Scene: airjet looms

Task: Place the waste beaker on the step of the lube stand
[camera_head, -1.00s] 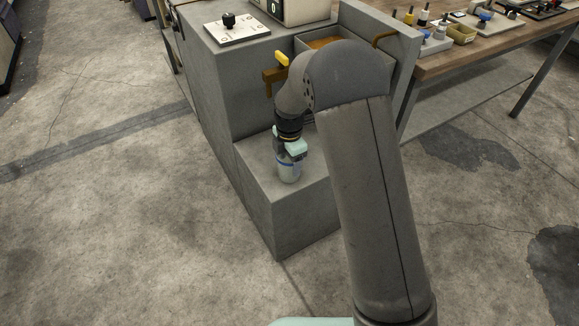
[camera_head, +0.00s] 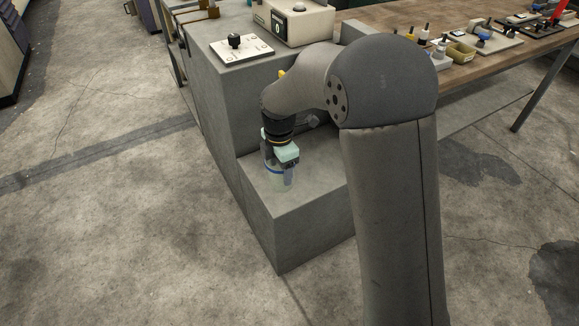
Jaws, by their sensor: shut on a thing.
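I cannot tell whether the beaker's base touches the step. My arm hides the right part of the step and part of the stand's upper face.
A white plate with a black knob (camera_head: 235,42) and a beige box (camera_head: 293,22) sit on the stand's top. A wooden workbench (camera_head: 480,60) with small tools and bins stands at the right. The concrete floor at the left is clear.

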